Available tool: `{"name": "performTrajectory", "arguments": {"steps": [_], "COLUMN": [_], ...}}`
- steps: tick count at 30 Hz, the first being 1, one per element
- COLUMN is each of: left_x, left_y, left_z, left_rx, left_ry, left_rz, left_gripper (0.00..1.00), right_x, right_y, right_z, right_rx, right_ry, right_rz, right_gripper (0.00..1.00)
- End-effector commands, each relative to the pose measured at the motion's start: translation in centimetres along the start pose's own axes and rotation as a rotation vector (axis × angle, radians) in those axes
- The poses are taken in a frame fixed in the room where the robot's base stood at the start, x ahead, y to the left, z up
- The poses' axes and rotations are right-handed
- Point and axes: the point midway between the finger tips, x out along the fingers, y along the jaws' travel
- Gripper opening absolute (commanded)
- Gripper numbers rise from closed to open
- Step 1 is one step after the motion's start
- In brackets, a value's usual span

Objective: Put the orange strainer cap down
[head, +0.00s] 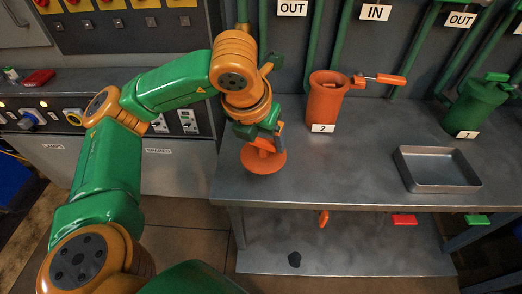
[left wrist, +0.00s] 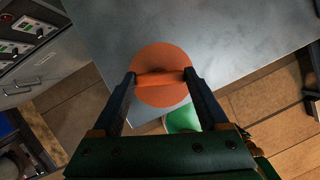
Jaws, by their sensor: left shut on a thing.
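The orange strainer cap (head: 264,160) is a round disc with a raised grip bar, at the left front corner of the grey metal table (head: 330,175). In the left wrist view the cap (left wrist: 161,62) lies between the two fingers, and its bar is pinched by my left gripper (left wrist: 160,79). My left gripper (head: 264,143) is above the cap in the head view, shut on it. I cannot tell whether the cap touches the tabletop. The orange strainer body (head: 324,105), labelled 2, stands open-topped to the right. My right gripper is not in view.
A grey metal tray (head: 437,187) lies on the table's right part. A green strainer (head: 474,108), labelled 1, stands at the back right. Green pipes rise behind. The table middle is clear. A control cabinet (head: 110,140) stands to the left.

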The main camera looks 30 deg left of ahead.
Motion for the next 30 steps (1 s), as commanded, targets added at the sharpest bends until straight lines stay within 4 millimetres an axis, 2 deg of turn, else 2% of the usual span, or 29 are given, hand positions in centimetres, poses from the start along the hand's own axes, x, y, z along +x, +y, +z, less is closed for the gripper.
{"name": "performTrajectory", "arguments": {"steps": [5, 10, 22, 23, 24, 25, 30], "left_x": [2.2, 4.6, 5.3, 5.2, 5.2, 5.2, 5.2], "left_y": [1.6, 1.5, 1.5, 1.5, 1.5, 1.5, 1.5], "left_z": [-0.1, -1.2, -1.4, -1.4, -1.4, -1.4, -1.4], "left_rx": [-0.004, 0.001, -0.001, 0.000, 0.000, -0.001, -0.001], "left_ry": [0.000, 0.000, -0.002, -0.001, -0.001, -0.001, -0.001], "left_rz": [0.002, -0.001, -0.002, -0.002, -0.002, -0.002, -0.002], "left_gripper": [0.00, 0.00, 0.00, 0.85, 0.96, 1.00, 1.00], "right_x": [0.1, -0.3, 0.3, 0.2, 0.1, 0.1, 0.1], "right_y": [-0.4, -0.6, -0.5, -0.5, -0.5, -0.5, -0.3], "right_z": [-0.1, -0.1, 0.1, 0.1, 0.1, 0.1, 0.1], "right_rx": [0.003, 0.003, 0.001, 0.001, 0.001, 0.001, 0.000], "right_ry": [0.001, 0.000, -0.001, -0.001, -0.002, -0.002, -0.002], "right_rz": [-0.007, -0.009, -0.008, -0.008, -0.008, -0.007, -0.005], "right_gripper": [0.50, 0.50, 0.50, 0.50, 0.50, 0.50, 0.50]}}
